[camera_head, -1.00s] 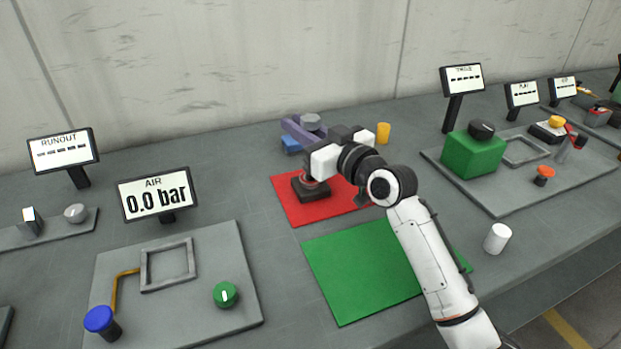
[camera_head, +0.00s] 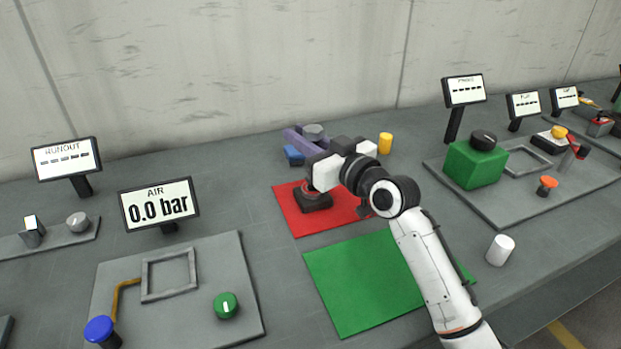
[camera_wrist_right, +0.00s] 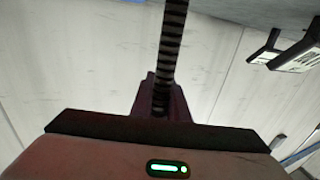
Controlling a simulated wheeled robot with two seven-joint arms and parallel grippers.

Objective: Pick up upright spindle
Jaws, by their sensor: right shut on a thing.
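The spindle (camera_wrist_right: 172,45) is a dark, banded threaded rod that stands upright in the right wrist view. My right gripper (camera_wrist_right: 161,98) is shut on it, with a dark finger around its lower visible part. In the head view my right gripper (camera_head: 309,187) is low over a dark square base with a reddish ring (camera_head: 314,203) on the red mat (camera_head: 345,217). The gripper and wrist hide most of the spindle there. My left gripper is not in view.
A green mat (camera_head: 365,285) lies in front of the red one. A white cylinder (camera_head: 500,250) is at right. Fixture plates with displays flank both sides.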

